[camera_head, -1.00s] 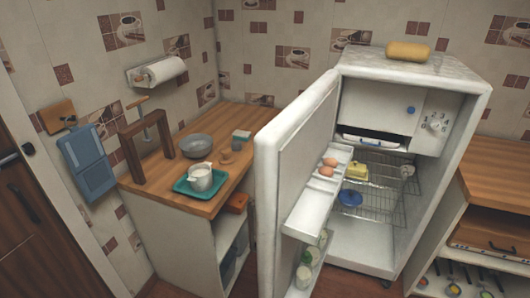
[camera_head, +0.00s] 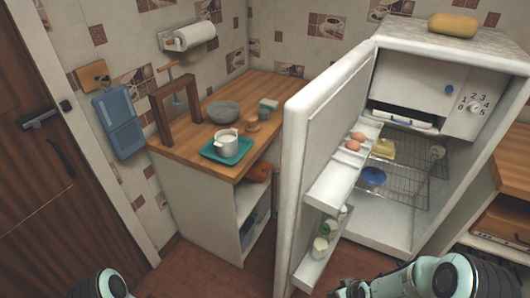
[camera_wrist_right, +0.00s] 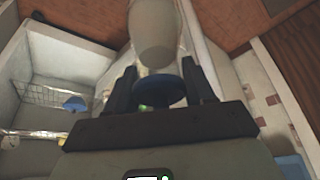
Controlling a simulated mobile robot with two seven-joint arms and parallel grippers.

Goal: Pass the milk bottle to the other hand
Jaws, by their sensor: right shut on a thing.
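In the right wrist view my right gripper (camera_wrist_right: 160,88) is shut on what looks like the milk bottle. Its dark blue cap (camera_wrist_right: 158,92) lies between the two fingers. The pale, milk-coloured body (camera_wrist_right: 154,32) extends beyond them to the top edge of the picture, where it is cut off. In the head view only parts of my arms show at the bottom edge. The held bottle and both sets of fingertips are outside that view, so my left gripper is not seen.
The fridge door (camera_head: 322,140) stands open, with eggs (camera_head: 354,142) and jars (camera_head: 321,245) on its shelves. A wooden counter (camera_head: 185,140) at left holds a teal tray (camera_head: 208,155) with a white jug (camera_head: 227,141) and a grey bowl (camera_head: 223,112). Floor is clear between counter and door.

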